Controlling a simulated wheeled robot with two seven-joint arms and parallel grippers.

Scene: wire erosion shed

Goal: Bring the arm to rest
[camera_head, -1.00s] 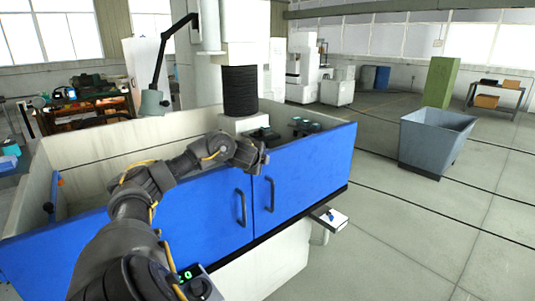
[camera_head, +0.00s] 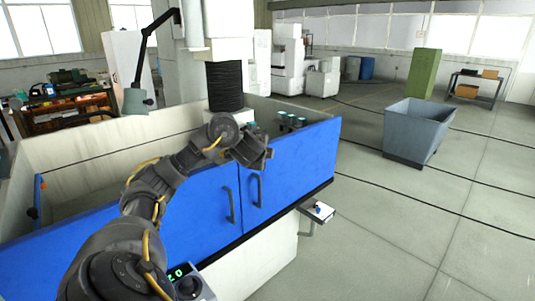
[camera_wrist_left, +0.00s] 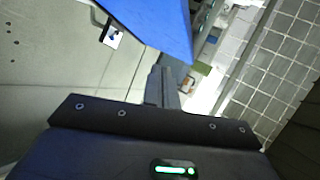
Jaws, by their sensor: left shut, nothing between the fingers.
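My left arm reaches in from the lower left of the head view, in front of the blue-doored machine tank. My left gripper (camera_head: 258,157) is at the end of the bent arm, by the upper edge of the blue doors (camera_head: 300,165) in the picture. In the left wrist view its fingers (camera_wrist_left: 162,88) are together with nothing between them. Whether it touches the tank cannot be told. My right gripper is in neither view.
The machine's dark bellows column (camera_head: 224,87) stands behind the gripper. A small shelf (camera_head: 317,211) juts out below the doors. A grey bin (camera_head: 419,130) and a green cabinet (camera_head: 423,74) stand right, with open floor around them.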

